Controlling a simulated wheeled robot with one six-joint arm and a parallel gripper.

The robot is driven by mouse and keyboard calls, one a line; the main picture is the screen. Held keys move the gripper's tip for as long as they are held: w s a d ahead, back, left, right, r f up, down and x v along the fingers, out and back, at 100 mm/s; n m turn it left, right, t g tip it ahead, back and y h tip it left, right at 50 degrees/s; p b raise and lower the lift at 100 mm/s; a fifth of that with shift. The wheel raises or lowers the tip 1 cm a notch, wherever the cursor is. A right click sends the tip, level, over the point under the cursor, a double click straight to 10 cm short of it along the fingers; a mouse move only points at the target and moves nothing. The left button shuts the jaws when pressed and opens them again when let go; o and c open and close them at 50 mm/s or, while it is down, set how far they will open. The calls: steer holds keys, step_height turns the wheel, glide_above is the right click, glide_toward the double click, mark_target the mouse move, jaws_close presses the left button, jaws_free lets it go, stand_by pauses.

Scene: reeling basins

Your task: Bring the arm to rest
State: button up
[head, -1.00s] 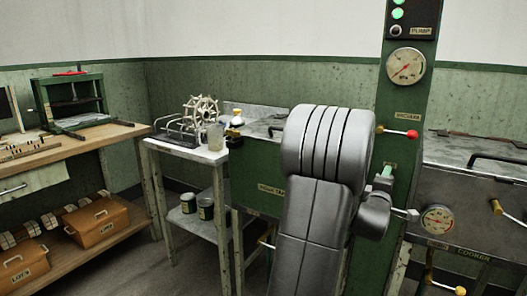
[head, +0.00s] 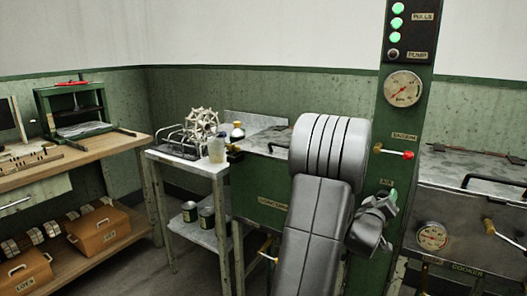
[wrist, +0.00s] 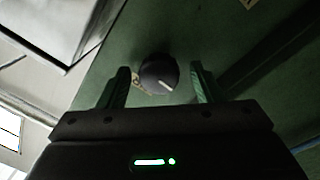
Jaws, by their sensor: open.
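My arm (head: 320,215) stands raised in front of the green control column (head: 408,110) in the head view. Its wrist end is by the lower part of the column, and the jaws are hard to make out there. In the wrist view my gripper (wrist: 160,68) is open, with green fingers apart. A dark round knob (wrist: 158,77) with a pale pointer line shows between the fingertips, on a green panel (wrist: 225,60). The fingers are at either side of it, with gaps visible; how far the knob lies beyond them I cannot tell.
A gauge (head: 403,89) and a red-tipped lever (head: 393,152) are on the column near my arm. The cooker (head: 460,215) stands at right, a side table (head: 188,162) with a reel (head: 202,124) at left. A wooden bench (head: 85,150) is farther left.

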steer(key=m+p, duration=0.6)
steer(key=shift+r+m, duration=0.1)
steer(key=shift+m, duration=0.2)
stand_by(0.4)
